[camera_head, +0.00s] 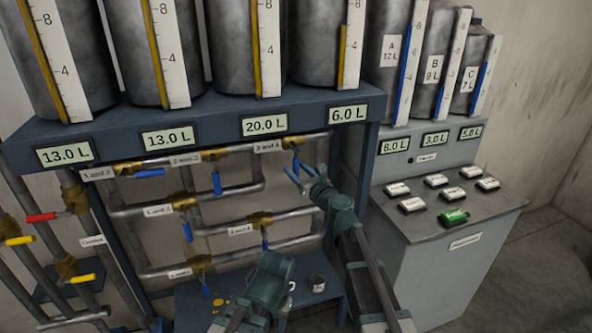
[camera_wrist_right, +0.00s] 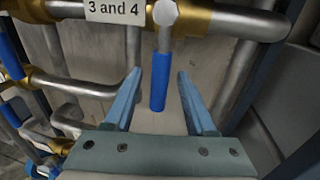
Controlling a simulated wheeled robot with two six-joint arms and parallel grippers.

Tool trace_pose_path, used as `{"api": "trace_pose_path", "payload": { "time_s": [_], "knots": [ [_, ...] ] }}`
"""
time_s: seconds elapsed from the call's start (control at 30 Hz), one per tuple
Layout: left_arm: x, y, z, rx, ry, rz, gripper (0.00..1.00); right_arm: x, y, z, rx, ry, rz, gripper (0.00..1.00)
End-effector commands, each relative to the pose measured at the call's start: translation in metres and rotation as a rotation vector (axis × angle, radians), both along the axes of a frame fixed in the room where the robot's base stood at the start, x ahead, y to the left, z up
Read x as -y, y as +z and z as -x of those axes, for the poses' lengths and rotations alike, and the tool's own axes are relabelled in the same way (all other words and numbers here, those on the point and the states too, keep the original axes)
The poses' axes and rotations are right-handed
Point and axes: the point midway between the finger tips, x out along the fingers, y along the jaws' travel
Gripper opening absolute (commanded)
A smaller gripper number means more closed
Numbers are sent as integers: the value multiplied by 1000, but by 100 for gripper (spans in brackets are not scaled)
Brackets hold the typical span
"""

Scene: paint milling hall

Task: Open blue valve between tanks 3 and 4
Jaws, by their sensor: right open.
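The blue valve handle (camera_wrist_right: 160,82) hangs straight down from its brass body beside the label "3 and 4" (camera_wrist_right: 114,11). It stands across the horizontal pipe. In the head view the valve's brass body (camera_head: 292,142) sits on the top pipe under the 20.0 L and 6.0 L displays. My right gripper (camera_head: 298,180) is open in front of it. In the right wrist view the gripper's two blue fingers (camera_wrist_right: 156,100) stand either side of the handle with gaps; I cannot tell the depth. My left gripper's fingers do not show.
Other blue handles (camera_head: 216,182) hang on the pipes to the left and below. Red (camera_head: 41,217) and yellow (camera_head: 83,279) handles are at far left. A grey console (camera_head: 437,262) with buttons stands right. A low bench (camera_head: 328,296) with a mug (camera_head: 318,283) is below.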

Motion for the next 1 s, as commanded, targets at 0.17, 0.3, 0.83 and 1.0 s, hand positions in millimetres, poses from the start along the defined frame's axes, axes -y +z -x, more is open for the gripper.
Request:
{"api": "trace_pose_path", "payload": {
  "time_s": [0.17, 0.3, 0.83, 1.0],
  "knots": [
    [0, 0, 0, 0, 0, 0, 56, -4, 0, -6, 0, 0, 0, 56],
    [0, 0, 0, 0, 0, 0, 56, -4, 0, -5, 0, 0, 0, 56],
    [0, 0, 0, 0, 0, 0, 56, -3, 0, -5, 0, 0, 0, 0],
    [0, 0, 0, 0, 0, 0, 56, -3, 0, -5, 0, 0, 0, 0]
  ]
}}
